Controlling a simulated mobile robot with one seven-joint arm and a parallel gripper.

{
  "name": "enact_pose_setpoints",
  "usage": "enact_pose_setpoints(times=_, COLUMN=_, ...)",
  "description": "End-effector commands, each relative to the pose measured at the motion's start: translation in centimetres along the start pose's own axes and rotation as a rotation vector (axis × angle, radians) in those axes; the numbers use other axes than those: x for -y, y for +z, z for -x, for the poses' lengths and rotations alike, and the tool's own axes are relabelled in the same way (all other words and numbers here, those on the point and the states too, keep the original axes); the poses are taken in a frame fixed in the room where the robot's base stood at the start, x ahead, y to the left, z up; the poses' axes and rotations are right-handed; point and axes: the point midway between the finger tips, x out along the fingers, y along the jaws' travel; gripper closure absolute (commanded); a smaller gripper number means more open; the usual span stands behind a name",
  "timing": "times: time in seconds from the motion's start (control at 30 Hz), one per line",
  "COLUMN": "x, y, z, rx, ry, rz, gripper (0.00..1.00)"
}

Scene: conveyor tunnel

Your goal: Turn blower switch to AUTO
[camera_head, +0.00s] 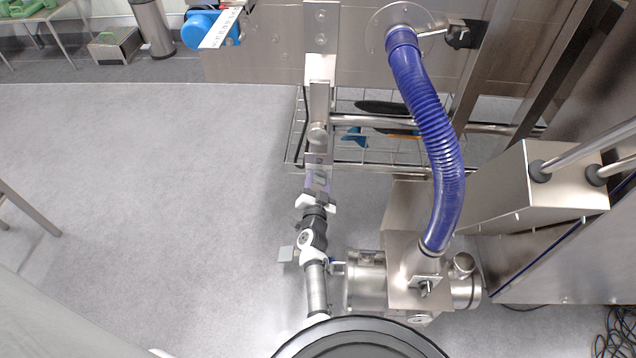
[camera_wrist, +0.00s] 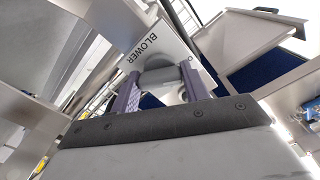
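A white plate marked BLOWER (camera_wrist: 172,38) fills the upper middle of the wrist view, tilted in the picture. A grey rounded switch knob (camera_wrist: 160,76) sits at the plate's lower part. My gripper (camera_wrist: 163,78) has its two purple fingers apart, one on each side of the knob. I cannot tell whether either finger touches it. The knob's exact setting and any AUTO mark cannot be read. In the head view my gripper (camera_head: 319,178) is near the picture's middle, just below a steel upright; the switch cannot be made out there.
A blue ribbed hose (camera_head: 432,125) curves down to the right of my arm. A wire rack (camera_head: 296,140) lies behind the gripper. A steel box with rods (camera_head: 540,195) stands at the right. A blue motor (camera_head: 205,28) is at the top left.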

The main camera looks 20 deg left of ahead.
Motion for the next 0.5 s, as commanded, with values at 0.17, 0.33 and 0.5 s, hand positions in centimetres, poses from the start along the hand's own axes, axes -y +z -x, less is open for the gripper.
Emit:
enact_pose_setpoints(times=0.17, x=0.0, y=0.01, z=0.02, rx=0.0, ry=0.0, rz=-0.001, gripper=0.77)
enact_pose_setpoints(times=0.33, x=0.0, y=0.02, z=0.03, rx=0.0, ry=0.0, rz=-0.027, gripper=0.77)
enact_pose_setpoints(times=0.5, x=-0.1, y=0.0, z=0.02, rx=-0.001, ry=0.001, rz=-0.101, gripper=0.77)
